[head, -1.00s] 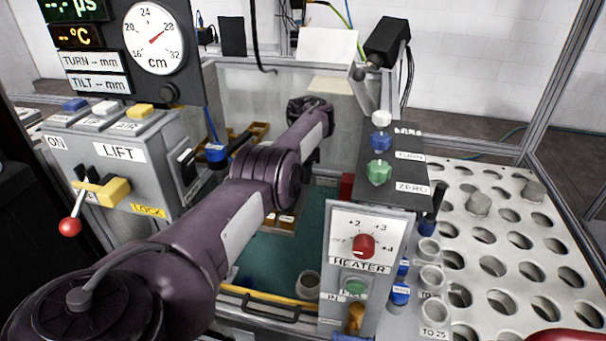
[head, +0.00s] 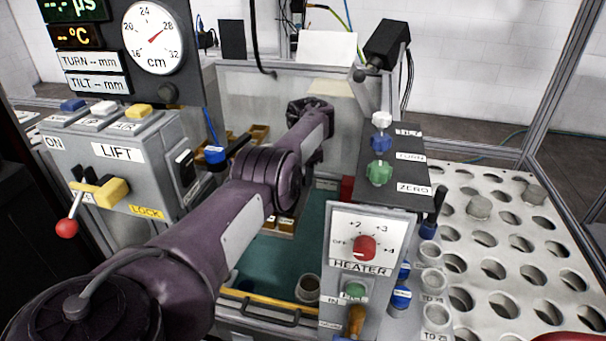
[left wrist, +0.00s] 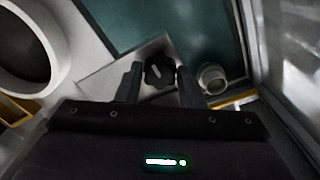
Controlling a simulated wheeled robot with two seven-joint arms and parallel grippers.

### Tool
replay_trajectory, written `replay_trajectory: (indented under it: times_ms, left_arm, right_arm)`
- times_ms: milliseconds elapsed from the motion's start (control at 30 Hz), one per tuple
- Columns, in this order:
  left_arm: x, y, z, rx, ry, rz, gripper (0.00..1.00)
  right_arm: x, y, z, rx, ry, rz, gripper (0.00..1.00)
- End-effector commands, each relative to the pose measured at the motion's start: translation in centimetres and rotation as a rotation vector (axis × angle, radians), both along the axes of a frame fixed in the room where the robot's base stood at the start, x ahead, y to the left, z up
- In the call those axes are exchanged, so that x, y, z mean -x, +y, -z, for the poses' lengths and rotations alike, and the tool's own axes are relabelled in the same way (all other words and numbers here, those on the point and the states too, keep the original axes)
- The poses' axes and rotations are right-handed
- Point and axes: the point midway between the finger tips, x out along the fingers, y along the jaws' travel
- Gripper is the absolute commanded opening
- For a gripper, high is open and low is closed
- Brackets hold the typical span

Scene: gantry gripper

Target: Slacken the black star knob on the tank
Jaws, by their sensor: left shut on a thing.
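The black star knob (left wrist: 156,74) shows in the left wrist view, on a pale grey surface, with a light mark across its face. My left gripper (left wrist: 160,70) has one dark finger on each side of the knob and is shut on it. In the head view my purple left arm reaches over the tank (head: 278,255) toward its far side. The knob and the left fingertips are hidden there. My right gripper is not in view.
The heater panel (head: 345,290) and the post with green and blue knobs (head: 380,172) stand right of the arm. The lift box (head: 118,175) with its red-tipped lever stands left. A small round cup (left wrist: 212,79) sits right of the fingers. A perforated rack (head: 505,245) fills the right.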

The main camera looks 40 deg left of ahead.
Motion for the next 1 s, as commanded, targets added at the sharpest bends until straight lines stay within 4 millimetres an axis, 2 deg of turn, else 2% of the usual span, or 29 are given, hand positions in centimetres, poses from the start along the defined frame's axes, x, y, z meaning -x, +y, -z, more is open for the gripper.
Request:
replay_trajectory:
  times_ms: [33,67,200,233,567,1000]
  left_arm:
    - [0.0,0.1,-0.1,-0.003,-0.003,-0.003,0.12]
    - [0.0,0.1,-0.1,-0.003,-0.003,-0.003,0.36]
    - [0.0,0.1,-0.1,-0.002,-0.002,-0.002,0.54]
    - [0.0,0.1,-0.1,-0.002,-0.002,-0.001,0.56]
    - [0.0,0.0,-0.6,-0.001,-0.001,0.000,0.56]
    - [0.0,0.1,-7.2,-0.002,-0.002,-0.002,0.56]
  right_arm:
    - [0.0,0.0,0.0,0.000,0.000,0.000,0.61]
    - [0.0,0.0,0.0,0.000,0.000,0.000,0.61]
    - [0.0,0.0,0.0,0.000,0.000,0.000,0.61]
    - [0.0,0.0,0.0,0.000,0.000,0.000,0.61]
    - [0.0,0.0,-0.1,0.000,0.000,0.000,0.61]
    - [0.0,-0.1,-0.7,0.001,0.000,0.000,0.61]
